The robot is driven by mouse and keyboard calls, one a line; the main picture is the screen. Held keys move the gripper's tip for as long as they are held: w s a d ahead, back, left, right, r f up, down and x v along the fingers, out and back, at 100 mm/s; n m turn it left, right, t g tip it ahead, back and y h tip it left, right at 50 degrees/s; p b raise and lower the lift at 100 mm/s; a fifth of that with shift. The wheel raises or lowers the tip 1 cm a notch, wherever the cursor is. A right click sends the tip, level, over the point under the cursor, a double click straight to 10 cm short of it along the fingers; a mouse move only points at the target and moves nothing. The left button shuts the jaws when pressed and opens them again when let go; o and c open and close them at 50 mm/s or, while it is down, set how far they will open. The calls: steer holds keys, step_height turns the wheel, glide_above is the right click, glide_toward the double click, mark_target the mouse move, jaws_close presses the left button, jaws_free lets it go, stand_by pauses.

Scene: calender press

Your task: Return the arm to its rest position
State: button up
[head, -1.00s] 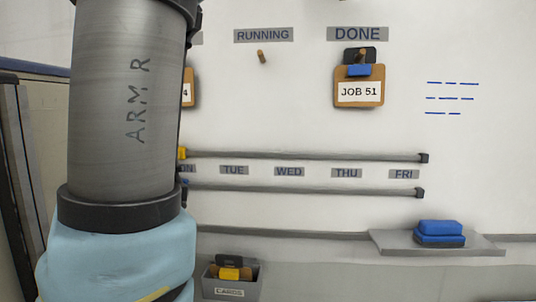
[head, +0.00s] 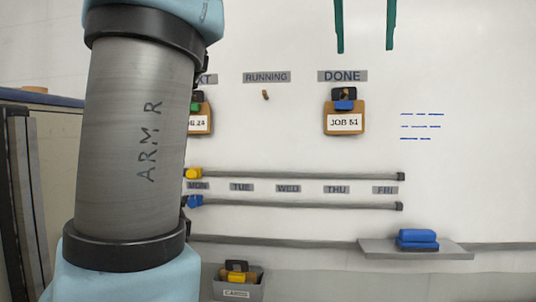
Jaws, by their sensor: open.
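My arm (head: 135,150), a grey link marked "ARM R" with pale blue joints, stands upright at the left of the head view and hides part of the board. My gripper (head: 364,45) shows at the top edge as two green fingers, spread apart and empty. They appear above the DONE label, in front of the whiteboard, and the rest of the gripper is out of frame.
The JOB 51 card (head: 344,117) hangs under DONE, and another card (head: 199,118) hangs partly behind my arm. The RUNNING peg (head: 265,95) is bare. Two weekday rails (head: 300,175) cross the board. A ledge (head: 415,250) holds a blue eraser (head: 417,238). A card box (head: 238,287) sits below.

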steer(key=w+a+f, duration=0.3)
steer(key=w+f, duration=0.1)
steer(key=f, duration=0.6)
steer(key=w+a+f+n+g+y, duration=0.1)
steer(key=w+a+f, duration=0.25)
steer(key=f, duration=0.55)
steer(key=w+a+f, duration=0.2)
steer(key=w+f, duration=0.3)
steer(key=f, duration=0.5)
steer(key=s+a+f, duration=0.3)
steer(key=a+f, duration=0.2)
steer(key=f, duration=0.3)
steer(key=s+a+f+n+g, duration=0.1)
steer(key=s+a+f, duration=0.3)
steer(key=f, duration=0.3)
steer(key=s+a+f+n, duration=0.1)
steer(key=s+a+f, duration=0.3)
steer(key=a+f, duration=0.2)
step_height(320, 180, down, 3)
steer(key=shift+a+r, duration=0.15)
steer(key=shift+r, duration=0.05)
steer(key=shift+o, duration=0.8)
